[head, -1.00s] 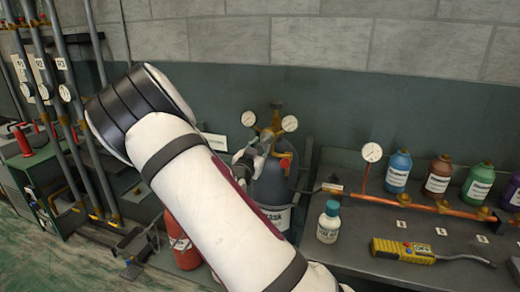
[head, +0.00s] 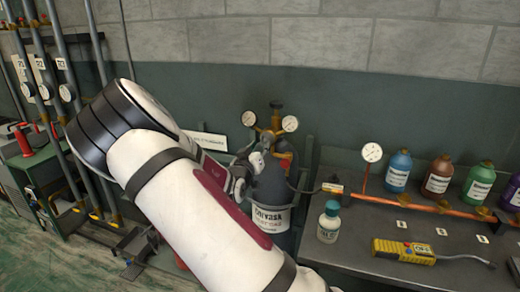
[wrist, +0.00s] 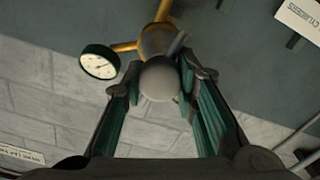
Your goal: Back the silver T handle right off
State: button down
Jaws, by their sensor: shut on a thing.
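The silver T handle (wrist: 160,79) shows end-on in the wrist view as a rounded grey piece, with a short bar slanting up right. It sits in front of the brass regulator (wrist: 163,25). My gripper (wrist: 160,88) has a finger on each side of the handle and is shut on it. In the head view the regulator (head: 276,133) with two gauges tops the dark gas cylinder (head: 272,185). My gripper (head: 245,170) reaches the regulator's front there, partly hidden by my forearm. The handle's exact contact with the fingers is hard to see.
Grey pipes (head: 67,95) stand at left. A gauge (wrist: 100,62) is close to my left finger in the wrist view.

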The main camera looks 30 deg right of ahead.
jog(key=n, duration=0.5)
jog(key=shift+a+f+n, duration=0.1)
jog(key=shift+f+n, duration=0.05)
jog(key=shift+n, duration=0.15)
jog(key=n, duration=0.4)
jog(key=shift+n+b, duration=0.3)
jog(key=shift+b, duration=0.05)
jog(key=n, duration=0.5)
jog(key=shift+f+b, duration=0.1)
jog(key=shift+b, duration=0.3)
jog(key=shift+n, duration=2.7)
jog(key=c, duration=1.2)
grip_release()
jog(key=shift+c, duration=0.2)
jog(key=v, duration=1.2)
